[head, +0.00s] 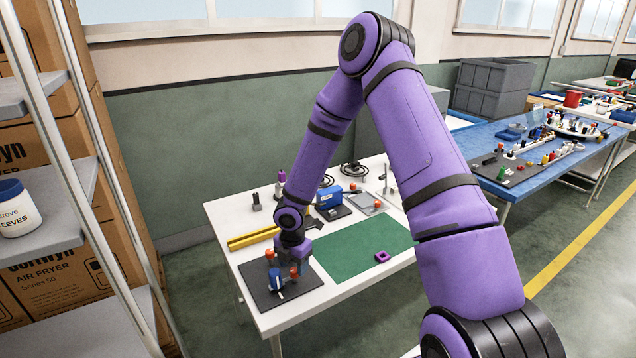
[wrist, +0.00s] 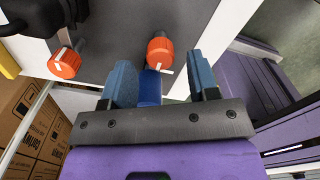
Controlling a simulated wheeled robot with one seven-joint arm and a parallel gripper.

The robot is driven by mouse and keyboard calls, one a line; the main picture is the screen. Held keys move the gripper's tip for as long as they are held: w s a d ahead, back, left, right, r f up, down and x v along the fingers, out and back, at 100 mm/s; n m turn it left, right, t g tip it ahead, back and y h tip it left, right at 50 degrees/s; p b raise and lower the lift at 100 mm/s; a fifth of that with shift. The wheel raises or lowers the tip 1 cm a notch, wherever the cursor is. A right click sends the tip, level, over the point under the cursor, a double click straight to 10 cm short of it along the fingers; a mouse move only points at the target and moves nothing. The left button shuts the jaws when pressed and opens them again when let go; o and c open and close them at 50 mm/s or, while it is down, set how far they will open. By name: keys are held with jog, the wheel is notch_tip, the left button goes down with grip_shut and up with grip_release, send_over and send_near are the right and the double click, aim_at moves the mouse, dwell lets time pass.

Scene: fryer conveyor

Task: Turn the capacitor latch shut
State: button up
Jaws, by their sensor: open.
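A dark board (head: 252,285) lies at the table's front left corner. It carries a blue part (head: 275,281), likely the capacitor, and two orange knobs with white marks. In the wrist view, one knob (wrist: 160,47) lies ahead of and between my fingers, with the blue part (wrist: 150,88) just behind it. The other knob (wrist: 66,64) is off to the left. Which knob is the capacitor latch is not clear. My gripper (wrist: 160,72) is open, its blue fingers either side with gaps showing. In the head view my gripper (head: 292,258) is low over the board, hiding part of it.
The white table (head: 310,305) holds a green mat (head: 360,252) with a purple ring (head: 382,257) to the right. A shelf with boxes (head: 60,280) is close on the left.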

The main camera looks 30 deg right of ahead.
notch_tip(320, 180, up, 10)
notch_tip(320, 180, up, 18)
jog(key=m+t+h, duration=0.2)
jog(key=m+h, duration=0.1)
jog(key=m, duration=0.6)
send_over(295, 270)
jog(key=s+d, duration=0.3)
jog(key=s, duration=0.4)
jog(key=shift+s+r+m, duration=0.5)
jog(key=shift+r, duration=0.1)
jog(key=s+a+r+m+t+y, duration=0.1)
jog(key=s+r+m, duration=0.5)
jog(key=s, duration=0.4)
jog(key=s+a+r+m+t+y, duration=0.1)
jog(key=s+r+m+t+y, duration=0.1)
jog(key=s+r+m, duration=0.5)
jog(key=shift+s+r, duration=0.65)
jog(key=shift+s, duration=1.35)
